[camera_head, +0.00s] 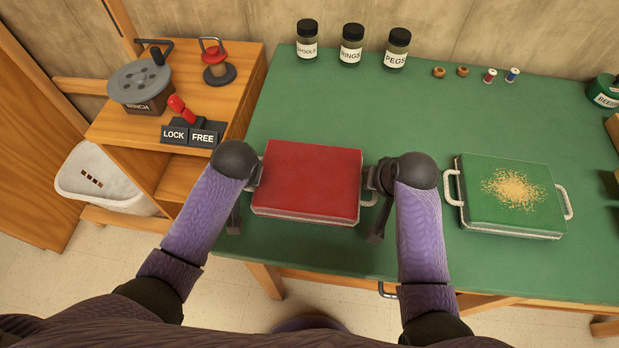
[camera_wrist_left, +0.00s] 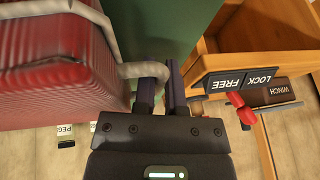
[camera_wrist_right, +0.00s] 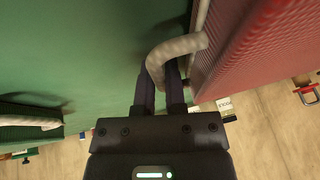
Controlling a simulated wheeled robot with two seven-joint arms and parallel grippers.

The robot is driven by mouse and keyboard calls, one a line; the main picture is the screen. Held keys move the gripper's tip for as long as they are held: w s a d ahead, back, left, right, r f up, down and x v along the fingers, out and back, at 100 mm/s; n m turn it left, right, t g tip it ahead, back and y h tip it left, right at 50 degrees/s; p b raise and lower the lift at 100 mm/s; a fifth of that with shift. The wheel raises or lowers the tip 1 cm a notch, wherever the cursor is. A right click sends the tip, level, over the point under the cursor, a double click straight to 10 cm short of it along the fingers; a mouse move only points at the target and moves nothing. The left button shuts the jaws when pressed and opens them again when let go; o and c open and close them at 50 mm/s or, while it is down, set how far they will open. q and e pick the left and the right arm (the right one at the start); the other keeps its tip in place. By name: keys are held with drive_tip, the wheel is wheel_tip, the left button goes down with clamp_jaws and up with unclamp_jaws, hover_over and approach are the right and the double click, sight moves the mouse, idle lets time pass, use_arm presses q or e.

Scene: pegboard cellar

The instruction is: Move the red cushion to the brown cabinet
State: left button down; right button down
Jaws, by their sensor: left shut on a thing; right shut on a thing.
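The red cushion (camera_head: 308,180) is a flat red pad with light trim and a pale handle at each side. It is over the front part of the green table; I cannot tell whether it touches the top. My left gripper (camera_head: 250,182) is shut on its left handle, seen in the left wrist view (camera_wrist_left: 145,70). My right gripper (camera_head: 376,190) is shut on its right handle, seen in the right wrist view (camera_wrist_right: 172,50). The brown cabinet (camera_head: 245,78) stands to the left, its top holding a winch, a red-topped item and a LOCK/FREE lever.
The green table (camera_head: 420,110) holds several labelled jars (camera_head: 351,46) and small spools at the back. A green cushion (camera_head: 475,180) with tan crumbs lies to the right. The cabinet's front top carries the lever block (camera_head: 190,134).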

idle(0.3)
